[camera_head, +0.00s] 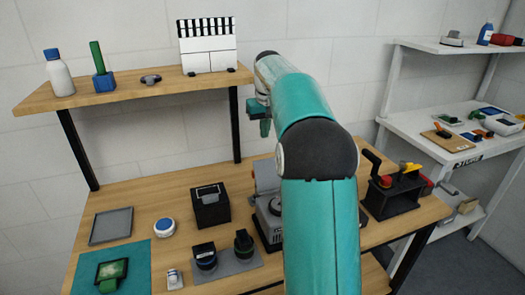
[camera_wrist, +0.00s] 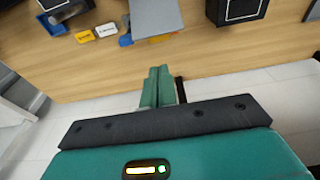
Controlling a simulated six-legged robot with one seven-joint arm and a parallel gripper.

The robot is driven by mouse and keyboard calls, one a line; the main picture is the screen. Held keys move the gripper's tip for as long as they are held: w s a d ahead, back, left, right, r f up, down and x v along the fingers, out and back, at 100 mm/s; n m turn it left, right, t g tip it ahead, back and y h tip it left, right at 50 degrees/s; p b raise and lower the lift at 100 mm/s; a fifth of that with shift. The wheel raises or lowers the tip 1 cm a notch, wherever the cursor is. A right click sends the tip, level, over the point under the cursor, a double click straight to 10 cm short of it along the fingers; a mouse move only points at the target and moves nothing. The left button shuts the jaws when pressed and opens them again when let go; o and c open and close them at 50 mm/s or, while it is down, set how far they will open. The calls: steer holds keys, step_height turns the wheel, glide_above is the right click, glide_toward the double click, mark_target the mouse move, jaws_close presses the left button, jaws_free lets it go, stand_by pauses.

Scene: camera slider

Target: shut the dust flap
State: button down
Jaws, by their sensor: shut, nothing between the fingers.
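A grey machine (camera_head: 267,222) stands on the wooden bench, partly hidden behind my arm. An upright grey panel (camera_head: 266,175) at its back looks like the raised dust flap, though I cannot be sure. A grey panel, perhaps the same one, shows at the top of the wrist view (camera_wrist: 156,16), beyond my fingers. My gripper (camera_head: 264,126) is above the bench, in front of the wall and higher than the grey machine. In the wrist view, its two teal fingers (camera_wrist: 157,88) are together, empty and apart from the panel.
A wooden shelf (camera_head: 130,96) on black posts holds a bottle and a clapper-like board (camera_head: 209,58). White shelving (camera_head: 450,130) stands at the far right.

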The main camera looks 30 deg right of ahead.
mark_target(268, 175)
step_height(268, 175, down, 10)
steer(key=w, duration=0.1)
steer(key=shift+w+d, duration=0.35)
steer(key=shift+d, duration=0.05)
stand_by(0.4)
